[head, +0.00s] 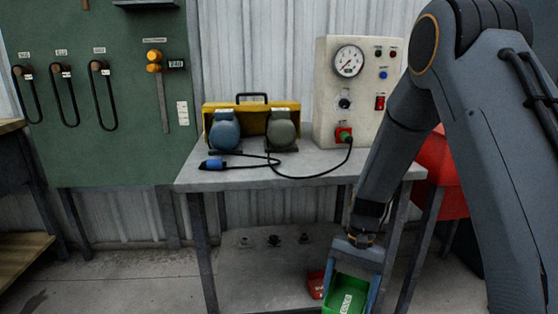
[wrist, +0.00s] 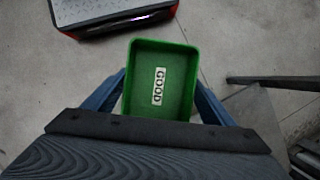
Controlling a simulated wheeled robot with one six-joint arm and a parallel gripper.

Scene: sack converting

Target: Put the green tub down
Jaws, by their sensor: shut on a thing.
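The green tub (head: 338,296) is low at the bottom of the head view, in front of the table's lower shelf. It is empty inside and has a white label reading GOOD. In the wrist view the green tub (wrist: 146,98) is seen from above, with grey floor around it. My gripper (head: 352,285) is shut on the tub, with a blue finger on each side of it. In the wrist view the fingers of my gripper (wrist: 160,98) flank the tub's left and right walls. The tub's near end is hidden by my gripper's body.
A grey table (head: 300,164) holds a yellow unit, cables and a gauge panel (head: 358,100). A red container (head: 316,284) sits beside the tub, on or near the lower shelf (head: 250,285). A red bin (head: 438,180) stands right. Open floor (head: 130,275) lies to the left.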

